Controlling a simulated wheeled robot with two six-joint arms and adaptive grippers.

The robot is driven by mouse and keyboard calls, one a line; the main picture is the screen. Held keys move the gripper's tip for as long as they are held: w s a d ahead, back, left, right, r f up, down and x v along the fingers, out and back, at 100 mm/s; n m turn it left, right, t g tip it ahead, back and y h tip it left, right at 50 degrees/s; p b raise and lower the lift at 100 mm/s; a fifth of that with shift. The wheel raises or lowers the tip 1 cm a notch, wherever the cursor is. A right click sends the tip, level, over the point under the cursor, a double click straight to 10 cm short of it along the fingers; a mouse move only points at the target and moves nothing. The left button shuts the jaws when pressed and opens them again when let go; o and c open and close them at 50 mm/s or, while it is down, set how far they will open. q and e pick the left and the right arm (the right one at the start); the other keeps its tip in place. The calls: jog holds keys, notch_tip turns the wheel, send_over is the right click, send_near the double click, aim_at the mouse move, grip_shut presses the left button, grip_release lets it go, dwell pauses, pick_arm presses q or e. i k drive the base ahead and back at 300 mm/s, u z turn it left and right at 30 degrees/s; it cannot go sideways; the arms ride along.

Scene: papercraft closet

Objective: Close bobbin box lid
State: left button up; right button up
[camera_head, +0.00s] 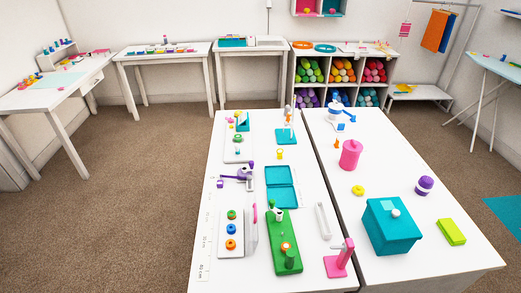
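A flat teal hinged box (282,197) lies open on the left white table. Its lid (279,175) is folded back flat behind it, away from me. It looks like the bobbin box, though no bobbins can be made out in it. A larger teal box (384,235) with a white knob on top stands on the right table, and its top looks covered. Neither of my grippers shows in the head view.
Left of the open box is a purple clamp-like tool (240,179). In front are a green board (276,255) with upright parts and a pink stand (338,264). A pink cylinder (350,154) stands on the right table. A narrow gap separates the tables.

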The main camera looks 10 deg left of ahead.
aim_at(255, 233)
jog(key=u, duration=1.8)
jog(key=k, duration=1)
jog(key=z, duration=1.9)
jog(key=i, duration=0.5)
jog(key=z, duration=0.05)
